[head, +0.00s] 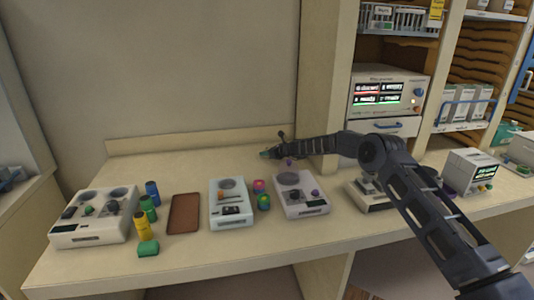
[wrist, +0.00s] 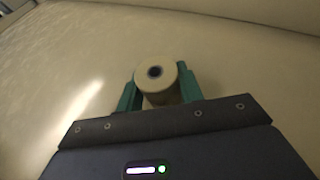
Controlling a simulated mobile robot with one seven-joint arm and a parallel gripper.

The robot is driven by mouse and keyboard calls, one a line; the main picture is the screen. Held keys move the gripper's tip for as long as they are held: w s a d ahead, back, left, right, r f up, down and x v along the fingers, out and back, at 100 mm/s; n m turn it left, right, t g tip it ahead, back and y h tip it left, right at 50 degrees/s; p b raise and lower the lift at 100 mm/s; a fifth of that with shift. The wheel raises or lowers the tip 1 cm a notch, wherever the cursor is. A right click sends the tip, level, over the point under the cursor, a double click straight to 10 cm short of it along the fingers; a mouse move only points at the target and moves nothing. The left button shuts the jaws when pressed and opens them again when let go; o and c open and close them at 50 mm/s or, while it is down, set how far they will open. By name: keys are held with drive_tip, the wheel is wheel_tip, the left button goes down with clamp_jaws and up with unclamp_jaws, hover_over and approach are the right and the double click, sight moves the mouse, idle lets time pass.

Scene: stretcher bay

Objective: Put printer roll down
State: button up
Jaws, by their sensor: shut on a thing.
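The printer roll (wrist: 160,99) is a pale cream cylinder with a dark round core hole facing the wrist camera. My gripper (wrist: 158,84) has its two teal fingers closed on either side of it. In the head view my gripper (head: 268,154) is over the back of the beige counter (head: 190,163), left of the cabinet's upright panel. The roll is too small or hidden to make out there. Whether the roll's underside touches the counter is hidden.
The counter's back left is clear. In front stand a white device (head: 95,217), green and yellow cylinders (head: 142,227), a brown pad (head: 184,213), a pale blue device (head: 231,203), small coloured cylinders (head: 262,194) and another white device (head: 300,194). A cabinet panel (head: 315,90) rises right.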

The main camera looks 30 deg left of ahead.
drive_tip(key=o, duration=1.1)
drive_tip(key=shift+f, duration=0.1)
drive_tip(key=shift+c, duration=0.2)
drive_tip(key=shift+d+r, duration=0.4)
drive_tip(key=shift+d, duration=0.05)
drive_tip(key=shift+v, duration=0.95)
wheel_tip(320, 180, up, 7)
